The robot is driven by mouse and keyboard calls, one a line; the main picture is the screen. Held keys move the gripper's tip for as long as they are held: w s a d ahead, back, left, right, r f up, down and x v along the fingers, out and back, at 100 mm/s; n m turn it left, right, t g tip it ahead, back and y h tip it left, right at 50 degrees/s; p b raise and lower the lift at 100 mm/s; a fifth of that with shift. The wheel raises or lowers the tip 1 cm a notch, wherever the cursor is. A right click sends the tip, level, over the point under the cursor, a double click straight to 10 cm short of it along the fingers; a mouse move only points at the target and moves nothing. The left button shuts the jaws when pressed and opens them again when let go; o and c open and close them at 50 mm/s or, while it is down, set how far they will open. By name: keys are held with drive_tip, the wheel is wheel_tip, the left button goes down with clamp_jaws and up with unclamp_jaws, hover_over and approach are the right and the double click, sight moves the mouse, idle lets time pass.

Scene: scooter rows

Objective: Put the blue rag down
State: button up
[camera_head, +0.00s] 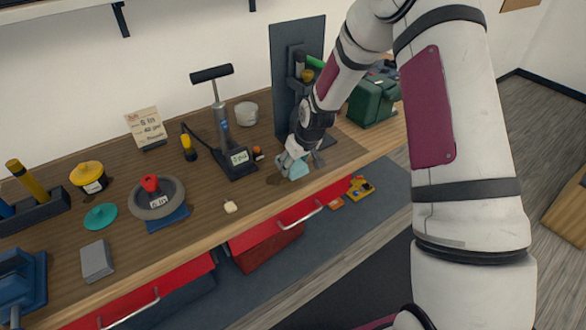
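My gripper (291,158) is low over the right part of the wooden workbench (265,205). A small pale blue, cloth-like piece, which looks like the blue rag (298,171), is between and below its fingers. The fingers look shut on it. The rag is at or just above the bench top; I cannot tell whether it touches. Dark stains show on the wood beside it. My gripper hides part of the rag.
A pump with a gauge (238,157) stands left of my gripper. A dark upright stand (291,75) and a green case (373,103) are behind and right. A wheel (157,198) rests on a darker blue piece (170,219). A small cream block (230,207) lies near the front edge.

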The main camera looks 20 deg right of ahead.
sight(293, 168)
drive_tip(key=shift+w+f, duration=0.25)
drive_tip(key=shift+w, duration=0.35)
drive_tip(key=shift+f+p, duration=0.4)
drive_tip(key=shift+f, duration=1.15)
drive_tip(key=shift+f, duration=0.2)
drive_tip(key=o, duration=1.1)
drive_tip(key=shift+r, duration=0.1)
